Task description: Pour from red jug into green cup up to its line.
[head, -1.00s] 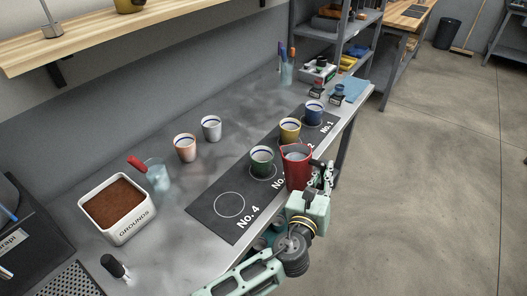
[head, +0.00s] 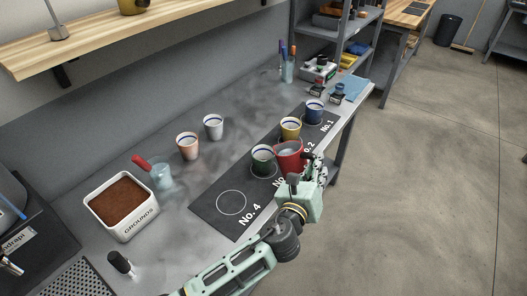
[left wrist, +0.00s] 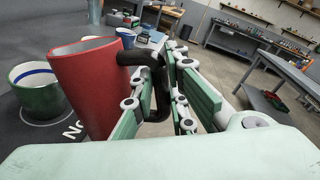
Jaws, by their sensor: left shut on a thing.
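The red jug (head: 287,158) is held by its dark handle in my left gripper (head: 313,172), which is shut on it. In the left wrist view the red jug (left wrist: 88,88) leans toward the green cup. My left gripper (left wrist: 160,88) shows there with its fingers around the handle. The green cup (head: 262,159) stands upright on the dark mat, just left of the jug. It has a dark blue line inside near the rim and shows in the left wrist view too (left wrist: 38,95). The level inside the cup cannot be made out. My right gripper is not in view.
The dark mat (head: 212,212) has numbered circles; No. 4 is empty. A yellow cup (head: 290,128) and a blue cup (head: 314,111) stand beyond. A pink cup (head: 188,147), a white cup (head: 213,127), a glass (head: 161,177) and the grounds box (head: 150,222) stand left.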

